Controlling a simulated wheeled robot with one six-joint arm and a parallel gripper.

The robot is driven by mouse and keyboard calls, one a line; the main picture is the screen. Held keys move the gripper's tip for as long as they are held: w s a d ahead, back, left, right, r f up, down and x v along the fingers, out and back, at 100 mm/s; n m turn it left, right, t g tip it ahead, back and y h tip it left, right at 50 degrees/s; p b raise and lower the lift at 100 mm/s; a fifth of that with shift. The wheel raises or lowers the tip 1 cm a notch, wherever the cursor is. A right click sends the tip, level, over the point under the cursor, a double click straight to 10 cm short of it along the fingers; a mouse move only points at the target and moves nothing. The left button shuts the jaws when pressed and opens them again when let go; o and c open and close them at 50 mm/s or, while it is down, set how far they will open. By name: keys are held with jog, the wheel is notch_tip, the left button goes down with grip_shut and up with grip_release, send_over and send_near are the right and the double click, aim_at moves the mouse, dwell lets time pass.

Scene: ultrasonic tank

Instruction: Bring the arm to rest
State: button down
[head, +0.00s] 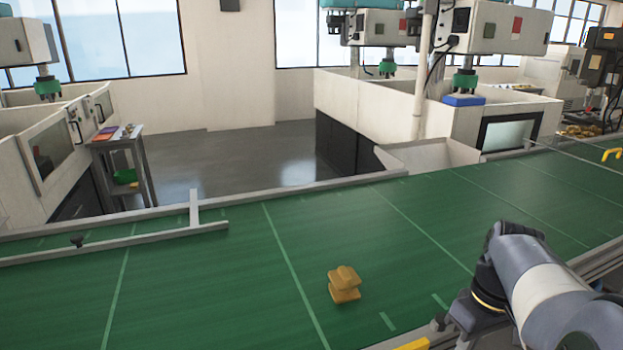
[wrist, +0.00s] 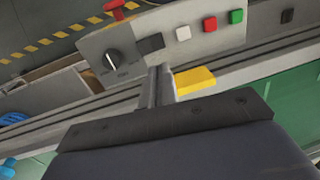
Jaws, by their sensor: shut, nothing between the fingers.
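My gripper (wrist: 160,80) shows in the wrist view with its two grey fingers together and nothing between them. It hangs over the grey rail at the belt's edge, beside a yellow piece (wrist: 194,80); I cannot tell how far above the rail it is. In the head view my grey and white arm (head: 545,290) is at the lower right, bent over the near side of the belt. My gripper cannot be made out there.
A brown lumpy part (head: 344,284) lies on the green conveyor belt (head: 200,290). A control panel (wrist: 180,42) with a knob and coloured buttons stands beyond my fingers in the wrist view. A grey guide rail (head: 115,243) crosses the belt's left part.

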jog(key=shift+r, duration=0.3)
